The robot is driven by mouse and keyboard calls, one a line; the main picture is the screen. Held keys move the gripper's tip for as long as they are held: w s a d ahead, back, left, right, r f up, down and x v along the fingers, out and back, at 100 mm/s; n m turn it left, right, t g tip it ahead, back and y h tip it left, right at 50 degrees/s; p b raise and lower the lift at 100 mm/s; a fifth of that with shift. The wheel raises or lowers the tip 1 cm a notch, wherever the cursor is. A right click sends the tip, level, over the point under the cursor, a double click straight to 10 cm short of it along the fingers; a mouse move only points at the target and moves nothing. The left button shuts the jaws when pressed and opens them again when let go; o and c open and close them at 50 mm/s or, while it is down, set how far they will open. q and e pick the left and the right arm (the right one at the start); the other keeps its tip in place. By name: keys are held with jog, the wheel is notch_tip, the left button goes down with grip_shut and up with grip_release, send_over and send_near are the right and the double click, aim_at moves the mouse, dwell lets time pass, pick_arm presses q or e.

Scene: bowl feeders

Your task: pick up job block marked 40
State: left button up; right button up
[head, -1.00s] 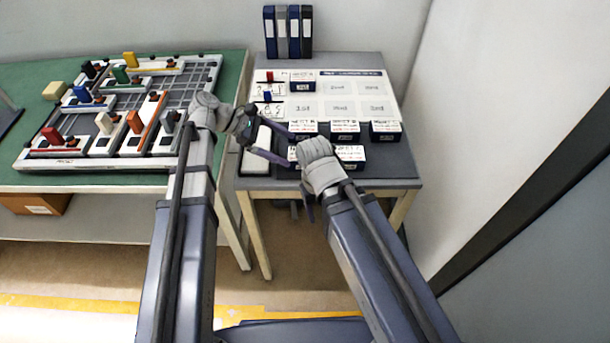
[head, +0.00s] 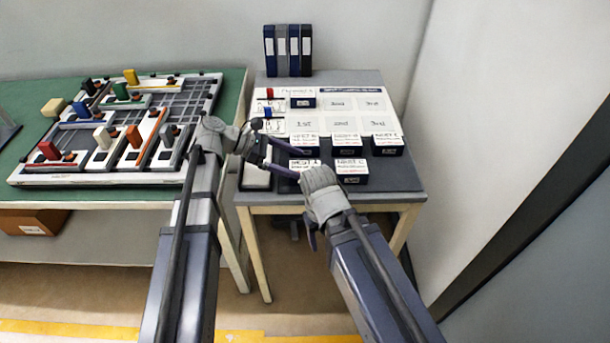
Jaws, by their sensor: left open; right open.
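Several dark blue job blocks with white labelled tops are on the grey table; I cannot read a 40 on any. One block (head: 302,102) sits in the upper left cell of the white sheet (head: 341,124). A row of three, a left one (head: 305,141), a middle one (head: 345,146) and a right one (head: 387,146), stands along the sheet's front edge. Another (head: 351,172) stands in front. My open left gripper (head: 296,164) points right at the front left block (head: 304,164), partly covering it; contact is unclear. My open right gripper (head: 309,231) hangs near the table's front edge, its fingers partly hidden.
A green table (head: 235,93) at left holds a framed board (head: 190,98) with coloured handles. Red and blue pieces lie at the sheet's left. A wall closes the right side.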

aim_at(301, 167)
pick_arm(q)
jog(key=d+f+b, duration=0.2)
jog(key=d, duration=0.1)
jog(key=shift+s+f, duration=0.2)
jog(key=shift+f, duration=0.15)
jog(key=shift+d, duration=0.15)
jog(key=shift+r, duration=0.1)
jog(key=c, duration=1.5)
